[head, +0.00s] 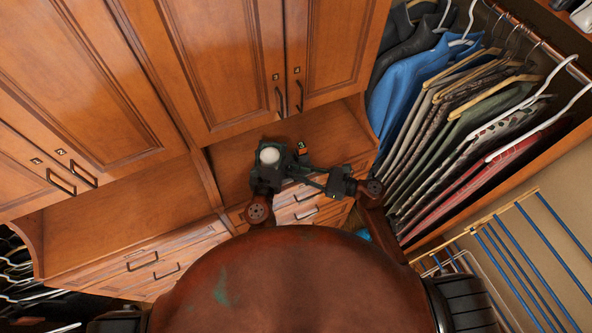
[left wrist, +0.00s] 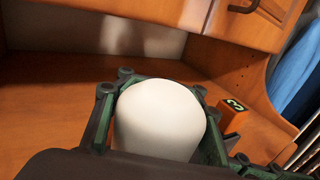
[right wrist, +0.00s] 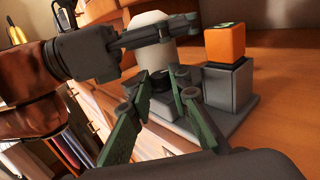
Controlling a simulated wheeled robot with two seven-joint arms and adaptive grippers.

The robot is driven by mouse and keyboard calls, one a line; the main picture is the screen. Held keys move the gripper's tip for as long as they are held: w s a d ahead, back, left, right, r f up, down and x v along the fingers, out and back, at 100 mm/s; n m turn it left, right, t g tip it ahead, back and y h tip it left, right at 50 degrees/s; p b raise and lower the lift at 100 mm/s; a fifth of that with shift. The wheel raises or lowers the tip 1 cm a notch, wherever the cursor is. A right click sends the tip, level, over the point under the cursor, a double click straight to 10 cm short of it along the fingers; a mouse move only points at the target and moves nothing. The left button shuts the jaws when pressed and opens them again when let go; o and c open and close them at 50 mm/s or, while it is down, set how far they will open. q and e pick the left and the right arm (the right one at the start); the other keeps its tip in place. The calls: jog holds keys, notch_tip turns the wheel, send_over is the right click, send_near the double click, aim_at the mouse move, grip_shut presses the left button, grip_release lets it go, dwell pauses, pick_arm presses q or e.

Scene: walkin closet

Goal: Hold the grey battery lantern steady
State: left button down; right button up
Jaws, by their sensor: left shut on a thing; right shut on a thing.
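The lantern (head: 269,156) shows as a pale round-topped cylinder on the wooden counter. My left gripper (head: 268,150) is shut around it, with green-padded fingers on both sides in the left wrist view (left wrist: 160,105). The lantern (right wrist: 148,22) looks upright in the right wrist view, partly hidden by my left gripper's fingers. My right gripper (right wrist: 163,85) is low beside it, its fingers either side of a small dark cylindrical part (right wrist: 160,82) and shut on it. The fingers hide much of that part. Whether it belongs to the lantern, I cannot tell.
An orange block (right wrist: 225,42) with a green mark on top sits on a dark grey block (right wrist: 228,85), on a grey base plate (right wrist: 243,108) beside the lantern. Cabinet doors (head: 235,60) hang above the counter (head: 120,230). Hanging clothes (head: 470,130) fill the right side.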

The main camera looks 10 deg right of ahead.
grip_shut()
jog(key=shift+s+m+t+h, duration=0.1)
jog(key=shift+m+t+h, duration=0.2)
jog(key=shift+t, duration=0.1)
jog(key=shift+s+a+m+t+h, duration=0.1)
jog(key=shift+m+t+h, duration=0.3)
jog(key=shift+t, duration=0.2)
jog(key=shift+s+a+m+t+h, duration=0.1)
jog(key=shift+m+t+h, duration=0.2)
jog(key=shift+m+t, duration=0.25)
jog(key=shift+s+a+m+t+h, duration=0.1)
jog(key=shift+m+t+h, duration=0.7)
jog(key=shift+t+h, duration=0.2)
jog(key=shift+s+a+m+t+h, duration=0.1)
jog(key=shift+m+t+h, duration=0.65)
jog(key=shift+t+h, duration=0.2)
jog(key=o, duration=0.6)
grip_release()
